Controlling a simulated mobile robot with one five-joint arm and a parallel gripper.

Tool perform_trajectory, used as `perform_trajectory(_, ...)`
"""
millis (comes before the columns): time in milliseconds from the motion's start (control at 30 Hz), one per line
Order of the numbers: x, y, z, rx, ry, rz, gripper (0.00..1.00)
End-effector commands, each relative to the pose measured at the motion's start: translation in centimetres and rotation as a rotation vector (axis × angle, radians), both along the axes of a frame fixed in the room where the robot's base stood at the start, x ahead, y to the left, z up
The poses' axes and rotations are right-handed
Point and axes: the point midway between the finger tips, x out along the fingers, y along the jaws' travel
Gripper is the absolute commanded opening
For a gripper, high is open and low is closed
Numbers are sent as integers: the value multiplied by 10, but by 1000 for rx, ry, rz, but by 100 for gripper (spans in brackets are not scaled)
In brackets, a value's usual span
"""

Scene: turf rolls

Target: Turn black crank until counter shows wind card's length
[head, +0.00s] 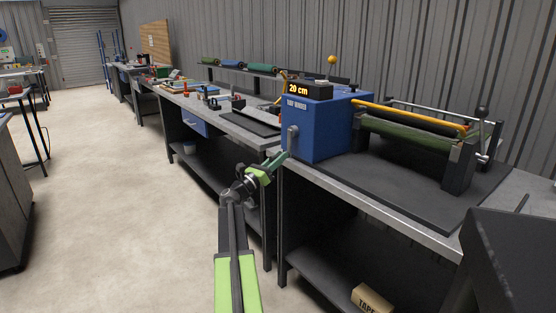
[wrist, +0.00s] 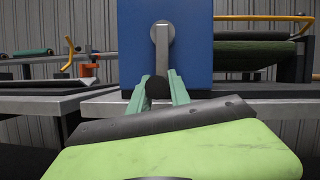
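The blue turf winder (head: 318,125) stands on the bench, and its counter (head: 299,90) reads 20 cm. The crank (head: 292,138) is on the winder's near face. In the wrist view the crank (wrist: 161,45) has a grey arm hanging down from its hub to a black handle (wrist: 158,88). My gripper (head: 283,157) is at the handle, below the hub. In the wrist view its two green fingers (wrist: 158,84) stand either side of the handle and look closed on it. I cannot make out a wind card in either view.
A green turf roll (head: 405,130) lies in the roller frame right of the winder, under a yellow bar (head: 410,114). The workbench (head: 375,200) has a hard front edge near my arm. A TAPE box (head: 371,298) is on the lower shelf. Open floor lies left.

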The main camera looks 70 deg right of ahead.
Motion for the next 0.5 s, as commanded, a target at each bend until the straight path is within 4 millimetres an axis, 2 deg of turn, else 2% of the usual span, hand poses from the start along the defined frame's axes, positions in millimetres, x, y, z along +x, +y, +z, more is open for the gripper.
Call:
perform_trajectory(33, 0, 0, 0, 0, 0, 1, 14)
perform_trajectory(133, 0, 0, 0, 0, 0, 1, 0)
perform_trajectory(500, 0, 0, 0, 1, -1, 0, 0)
